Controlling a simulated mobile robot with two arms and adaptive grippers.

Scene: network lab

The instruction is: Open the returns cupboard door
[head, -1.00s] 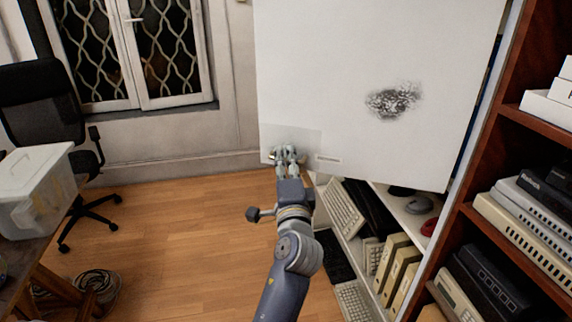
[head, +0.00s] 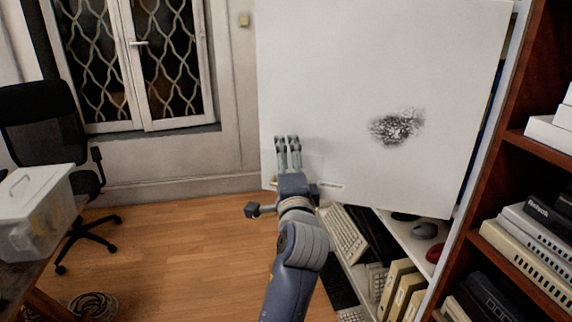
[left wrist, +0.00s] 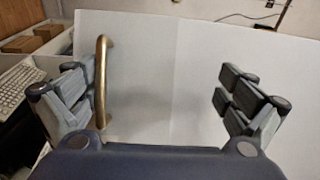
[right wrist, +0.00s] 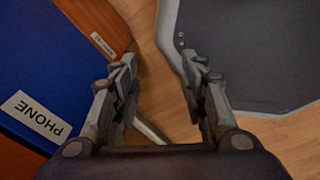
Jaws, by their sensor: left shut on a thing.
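The returns cupboard door (head: 340,80) is a large white panel with a dark speckled smudge. It stands swung out, with cupboard shelves showing below and beside it. My left gripper (head: 288,142) is at its lower left part. In the left wrist view, a brass bar handle (left wrist: 102,80) on the door stands between the fingers of my left gripper (left wrist: 160,95), close to the left finger; the other finger looks well apart from it. The handle is hidden in the head view. My right gripper (right wrist: 162,90) is open and empty, away from the door.
Shelves (head: 412,235) hold a keyboard (head: 345,235) and beige boxes. A wooden rack (head: 500,190) with equipment stands at the right. An office chair (head: 45,140) and a table with a plastic bin (head: 35,215) are at the left. The wooden floor (head: 190,260) between is clear.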

